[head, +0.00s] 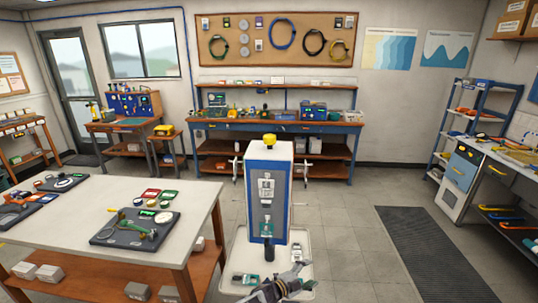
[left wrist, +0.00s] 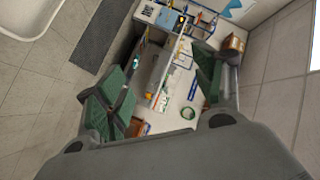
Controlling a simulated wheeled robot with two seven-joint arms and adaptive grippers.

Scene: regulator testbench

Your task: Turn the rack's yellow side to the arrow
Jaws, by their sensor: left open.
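No yellow side or arrow can be made out. A dark upright cylinder (head: 269,251) stands at the rack's foot. My left gripper (head: 303,277) is low in front of the rack, apart from it. The left wrist view shows its green-padded fingers (left wrist: 163,88) spread wide with nothing held. My right gripper is not in view.
The rack stands on a pale rounded base (head: 299,241) with small items at its front. A white-topped table (head: 70,223) stands close on the left. A dark mat (head: 425,245) lies on the right. Workbenches line the back and right walls.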

